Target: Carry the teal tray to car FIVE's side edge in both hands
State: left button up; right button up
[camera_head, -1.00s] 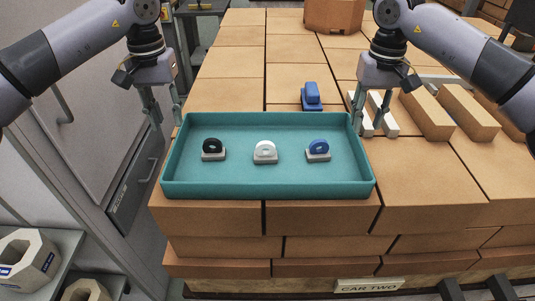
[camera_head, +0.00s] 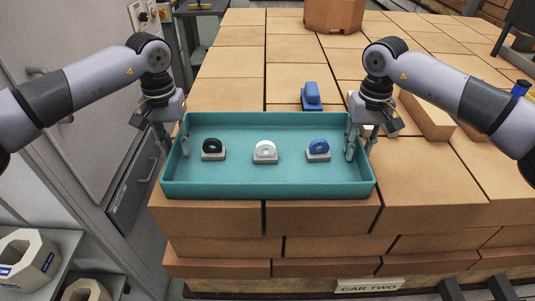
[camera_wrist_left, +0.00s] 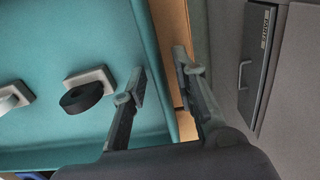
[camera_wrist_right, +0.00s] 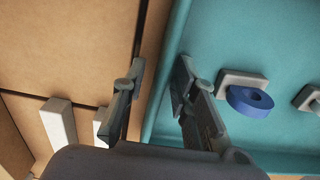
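The teal tray (camera_head: 268,189) sits flat on the brick stack near its front edge. In it stand a black ring piece (camera_head: 212,148), a white ring piece (camera_head: 265,151) and a blue ring piece (camera_head: 318,149), each on a pale base. My left gripper (camera_head: 172,146) is open at the tray's left wall, one finger inside and one outside, as the left wrist view (camera_wrist_left: 160,72) shows. My right gripper (camera_head: 359,145) is open at the right wall, fingers astride it, also in the right wrist view (camera_wrist_right: 160,80). Both look empty. Car FIVE's sign is not in view.
A sign reading CAR TWO (camera_head: 369,285) is on the stack's front below the tray. A blue object (camera_head: 311,96) stands just behind the tray. Loose bricks (camera_head: 427,116) lie to the right. Grey cabinets (camera_head: 80,85) stand close on the left.

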pick_arm(q)
grip_shut()
pick_arm(e)
grip_shut()
pick_arm(q)
jog(key=shift+r, duration=0.1)
pick_arm(e)
jog(key=shift+r, duration=0.1)
